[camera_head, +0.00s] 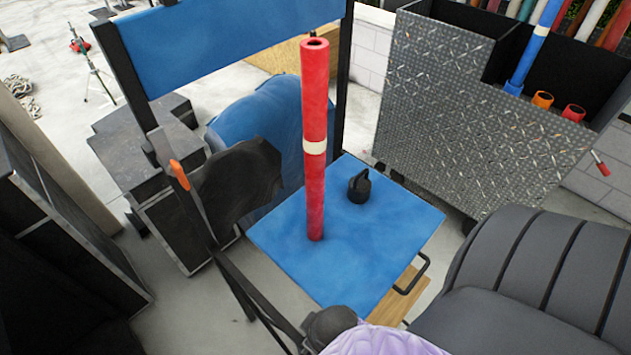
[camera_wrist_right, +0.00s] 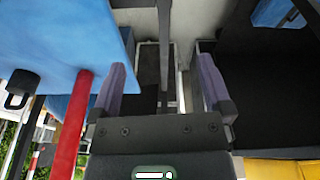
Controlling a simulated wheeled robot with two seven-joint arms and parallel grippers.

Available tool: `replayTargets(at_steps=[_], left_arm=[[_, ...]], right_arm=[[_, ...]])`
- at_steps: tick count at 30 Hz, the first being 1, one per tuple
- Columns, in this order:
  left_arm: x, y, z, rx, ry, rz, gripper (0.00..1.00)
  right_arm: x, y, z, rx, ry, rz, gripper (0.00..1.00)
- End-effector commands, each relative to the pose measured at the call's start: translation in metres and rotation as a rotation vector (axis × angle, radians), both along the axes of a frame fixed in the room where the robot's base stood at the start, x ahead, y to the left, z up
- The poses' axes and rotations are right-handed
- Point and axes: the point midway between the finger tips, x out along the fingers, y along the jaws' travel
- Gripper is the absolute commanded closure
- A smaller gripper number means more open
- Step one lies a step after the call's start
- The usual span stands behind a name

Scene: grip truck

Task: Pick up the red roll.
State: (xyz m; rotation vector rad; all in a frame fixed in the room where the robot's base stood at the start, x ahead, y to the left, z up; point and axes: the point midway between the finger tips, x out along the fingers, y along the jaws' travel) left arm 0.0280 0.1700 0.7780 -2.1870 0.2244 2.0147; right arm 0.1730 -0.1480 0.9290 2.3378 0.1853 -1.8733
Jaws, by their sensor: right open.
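The red roll (camera_head: 314,130) is a long red tube with a pale band around its middle. It stands upright on a blue-topped table (camera_head: 285,255) in the head view. In the right wrist view the red roll (camera_wrist_right: 72,125) runs along the left, beside my right gripper and outside its fingers. My right gripper (camera_wrist_right: 162,65) is open, with its two purple fingers apart and nothing between them. I cannot make out its fingers in the head view. My left gripper is not in view.
A black handled weight (camera_head: 359,186) stands on the tabletop, right of the roll. A metal-plated cart (camera_head: 430,110) with coloured rolls is behind at right. Dark cases (camera_head: 165,210) and a blue bag (camera_head: 262,130) stand at left. A dark post (camera_head: 130,70) rises beside the table.

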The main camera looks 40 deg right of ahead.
Motion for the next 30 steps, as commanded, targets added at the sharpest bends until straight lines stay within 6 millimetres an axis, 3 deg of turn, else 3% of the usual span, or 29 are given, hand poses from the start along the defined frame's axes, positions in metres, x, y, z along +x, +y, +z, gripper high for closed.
replayTargets(at_steps=[1, 3, 11, 13, 17, 20, 24, 27, 30], left_arm=[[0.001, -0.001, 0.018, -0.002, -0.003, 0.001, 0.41], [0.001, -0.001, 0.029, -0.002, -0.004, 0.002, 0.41], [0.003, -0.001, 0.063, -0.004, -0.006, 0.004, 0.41], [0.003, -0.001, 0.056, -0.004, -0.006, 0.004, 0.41], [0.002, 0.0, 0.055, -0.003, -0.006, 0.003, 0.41], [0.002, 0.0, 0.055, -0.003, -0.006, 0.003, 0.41], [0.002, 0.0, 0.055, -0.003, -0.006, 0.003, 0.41], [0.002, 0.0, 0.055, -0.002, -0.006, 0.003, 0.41], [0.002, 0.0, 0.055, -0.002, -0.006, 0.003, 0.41]], right_arm=[[0.006, 0.001, 0.04, 0.003, -0.02, -0.003, 0.0], [0.01, 0.002, 0.079, 0.007, -0.038, -0.007, 0.0], [0.003, 0.001, 0.207, 0.015, -0.092, -0.015, 0.0], [0.028, -0.025, 0.2, -0.014, -0.216, -0.085, 0.0], [0.075, -0.073, 0.218, -0.041, -0.492, -0.201, 0.0], [0.108, -0.112, 0.248, -0.045, -0.737, -0.267, 0.0], [0.141, -0.161, 0.309, -0.02, -1.084, -0.305, 0.0], [0.15, -0.182, 0.349, 0.011, -1.273, -0.295, 0.0], [0.157, -0.19, 0.367, 0.031, -1.355, -0.284, 0.0]])
